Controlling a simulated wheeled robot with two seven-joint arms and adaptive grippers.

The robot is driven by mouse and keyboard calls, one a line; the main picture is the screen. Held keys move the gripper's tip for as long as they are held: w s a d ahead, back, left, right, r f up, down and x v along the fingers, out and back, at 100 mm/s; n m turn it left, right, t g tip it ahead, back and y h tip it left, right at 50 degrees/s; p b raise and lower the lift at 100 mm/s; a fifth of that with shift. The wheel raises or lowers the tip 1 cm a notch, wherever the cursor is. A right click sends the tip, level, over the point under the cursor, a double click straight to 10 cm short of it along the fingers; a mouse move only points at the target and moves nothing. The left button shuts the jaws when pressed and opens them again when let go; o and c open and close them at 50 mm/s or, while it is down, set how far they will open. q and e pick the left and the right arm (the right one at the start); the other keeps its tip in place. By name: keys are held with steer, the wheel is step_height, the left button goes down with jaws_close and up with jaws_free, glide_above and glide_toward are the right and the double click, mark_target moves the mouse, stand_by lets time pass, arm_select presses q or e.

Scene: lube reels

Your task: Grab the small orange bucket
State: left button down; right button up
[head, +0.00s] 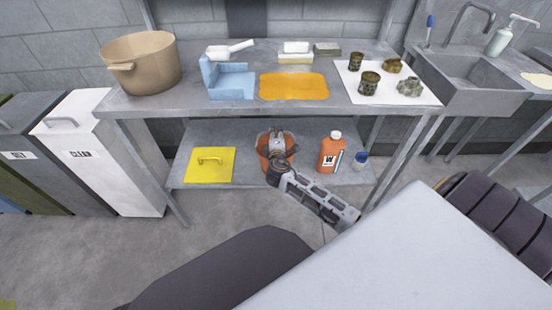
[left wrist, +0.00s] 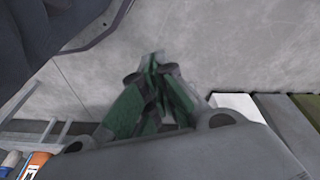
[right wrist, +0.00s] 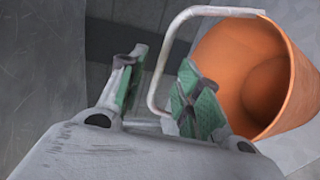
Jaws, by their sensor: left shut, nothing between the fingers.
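The small orange bucket (head: 263,152) stands on the lower shelf of the table in the head view, partly covered by my right gripper (head: 277,142). In the right wrist view the bucket (right wrist: 270,75) is at the right, its open mouth facing the camera and its pale handle raised. My right gripper (right wrist: 160,88) is open there, and part of the handle shows between its two fingers. I cannot tell whether they touch it. My left gripper (left wrist: 155,75) is shut and empty in the left wrist view, above the grey floor. It is not seen in the head view.
The tabletop above holds a tan pot (head: 140,65) and an orange sheet (head: 293,87).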

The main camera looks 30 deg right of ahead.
steer(key=x, duration=0.3)
steer(key=shift+b, duration=0.35)
arm_select(q)
steer(key=shift+w+d+r, duration=0.1)
steer(key=shift+d+r, duration=0.1)
steer(key=shift+r, duration=0.7)
arm_select(e)
steer(key=shift+w, duration=0.2)
arm_select(q)
steer(key=shift+f, duration=0.1)
arm_select(e)
jaws_close()
